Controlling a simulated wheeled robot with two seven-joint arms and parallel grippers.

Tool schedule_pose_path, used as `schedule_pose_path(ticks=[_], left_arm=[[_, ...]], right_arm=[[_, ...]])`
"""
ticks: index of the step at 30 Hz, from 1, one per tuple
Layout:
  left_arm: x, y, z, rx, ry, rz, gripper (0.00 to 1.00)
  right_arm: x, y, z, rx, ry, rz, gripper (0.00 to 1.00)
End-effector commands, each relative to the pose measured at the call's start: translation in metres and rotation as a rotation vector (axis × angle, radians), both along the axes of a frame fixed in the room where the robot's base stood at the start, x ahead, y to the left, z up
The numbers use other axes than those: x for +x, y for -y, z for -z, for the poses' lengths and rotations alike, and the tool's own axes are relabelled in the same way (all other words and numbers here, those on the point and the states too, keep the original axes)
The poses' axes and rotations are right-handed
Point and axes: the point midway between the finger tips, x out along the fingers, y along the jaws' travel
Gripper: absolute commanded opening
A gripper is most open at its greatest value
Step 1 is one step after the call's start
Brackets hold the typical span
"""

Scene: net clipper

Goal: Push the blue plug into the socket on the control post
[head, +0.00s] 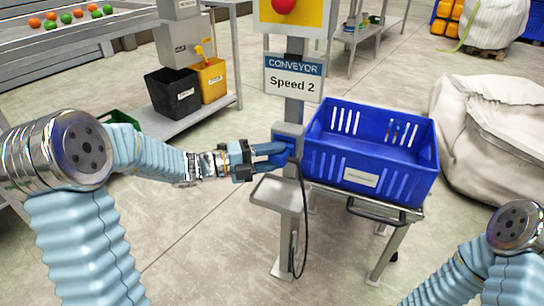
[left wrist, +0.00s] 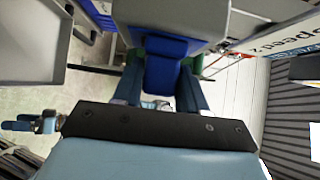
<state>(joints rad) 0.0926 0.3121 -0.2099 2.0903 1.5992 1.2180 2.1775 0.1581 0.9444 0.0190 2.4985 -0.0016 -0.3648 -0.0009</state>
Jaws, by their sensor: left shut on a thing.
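The blue plug (left wrist: 166,72) lies between the two blue fingers of my left gripper (left wrist: 157,92), which is shut on it. In the head view, my left gripper (head: 277,150) reaches from the left to the grey socket box on the control post (head: 290,129). The plug's front is at the box's face in the left wrist view; I cannot tell whether it is in the socket or how deep. The fingers hide most of the plug in the head view. A small blue-and-grey piece at the left of the wrist view looks like my right gripper (left wrist: 42,123); its jaws are unclear.
A black cable (head: 304,220) hangs beside the post. A grey tray (head: 279,193) juts out below the box. A blue crate (head: 350,181) stands on a cart just right of the post. A "Speed 2" sign (head: 293,78) is above. Floor left of the post is clear.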

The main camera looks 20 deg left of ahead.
Motion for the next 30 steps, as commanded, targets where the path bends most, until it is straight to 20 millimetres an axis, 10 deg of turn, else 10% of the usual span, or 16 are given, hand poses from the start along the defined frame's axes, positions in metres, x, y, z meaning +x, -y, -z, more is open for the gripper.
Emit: schedule_pose_path(ticks=[6,18,30], left_arm=[[0.0,0.0,0.0,0.0,0.0,0.0,0.71],[0.0,0.0,0.0,0.0,0.0,0.0,0.71],[-0.044,-0.076,0.0,0.001,0.001,-0.005,0.71]], right_arm=[[0.0,0.0,0.0,0.0,0.0,0.0,0.79],[-0.003,-0.007,0.0,0.012,-0.005,-0.014,0.79],[-0.002,-0.007,0.001,0.011,-0.004,-0.013,0.79]])
